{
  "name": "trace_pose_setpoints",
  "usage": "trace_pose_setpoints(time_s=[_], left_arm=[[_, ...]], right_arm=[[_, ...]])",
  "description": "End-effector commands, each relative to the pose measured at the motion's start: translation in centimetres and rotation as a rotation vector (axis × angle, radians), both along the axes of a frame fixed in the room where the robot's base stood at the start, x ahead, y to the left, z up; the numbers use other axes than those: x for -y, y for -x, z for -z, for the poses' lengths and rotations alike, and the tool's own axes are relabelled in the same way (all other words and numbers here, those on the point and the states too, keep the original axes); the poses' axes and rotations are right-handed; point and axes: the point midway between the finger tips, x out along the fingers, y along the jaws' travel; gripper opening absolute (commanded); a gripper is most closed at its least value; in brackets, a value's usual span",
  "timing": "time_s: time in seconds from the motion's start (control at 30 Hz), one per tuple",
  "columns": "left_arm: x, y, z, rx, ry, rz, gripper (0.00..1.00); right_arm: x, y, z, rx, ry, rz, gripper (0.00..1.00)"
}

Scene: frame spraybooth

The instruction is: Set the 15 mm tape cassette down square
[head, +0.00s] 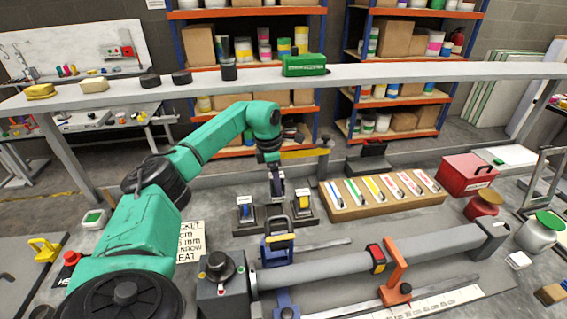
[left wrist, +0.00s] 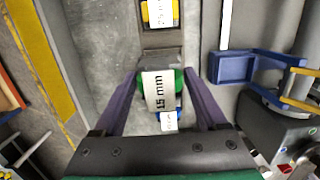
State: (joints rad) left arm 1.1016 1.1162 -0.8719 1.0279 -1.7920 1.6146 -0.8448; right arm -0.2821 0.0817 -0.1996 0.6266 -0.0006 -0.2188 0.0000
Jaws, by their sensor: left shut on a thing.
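My left gripper (head: 277,194) is shut on the 15 mm tape cassette (left wrist: 158,90). In the left wrist view its two purple fingers (left wrist: 162,95) stand either side of the cassette, which has green sides and a white "15 mm" label. In the head view the gripper points down over the dark stand, between a blue cassette (head: 246,210) and a yellow cassette (head: 304,202); the held cassette is hard to make out there. The yellow cassette also shows in the wrist view (left wrist: 158,14). I cannot tell whether the held cassette touches the stand. My right gripper is not in view.
A wooden rack (head: 345,207) with several coloured strips stands to the right. A blue clamp fixture (head: 277,246) and a long grey tube (head: 330,268) lie in front. A red box (head: 467,175) is further right. A grey rail (head: 420,72) crosses behind.

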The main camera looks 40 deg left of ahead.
Motion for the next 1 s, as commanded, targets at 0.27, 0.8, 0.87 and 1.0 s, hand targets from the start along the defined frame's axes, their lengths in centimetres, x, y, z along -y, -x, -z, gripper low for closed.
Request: trace_pose_setpoints(time_s=[0.27, 0.8, 0.87, 1.0], left_arm=[[-0.2, 0.0, 2.4, 0.001, -0.002, 0.002, 0.15], [-0.1, 0.1, 6.6, 0.001, -0.001, 0.001, 0.15], [-0.1, 0.1, 6.6, 0.001, -0.002, 0.001, 0.15], [-0.1, 0.1, 6.6, 0.001, -0.001, 0.001, 0.15]], right_arm=[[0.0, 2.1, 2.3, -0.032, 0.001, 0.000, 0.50], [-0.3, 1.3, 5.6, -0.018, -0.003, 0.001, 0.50], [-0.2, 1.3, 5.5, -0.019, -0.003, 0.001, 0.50], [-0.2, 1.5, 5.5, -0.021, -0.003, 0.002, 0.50]])
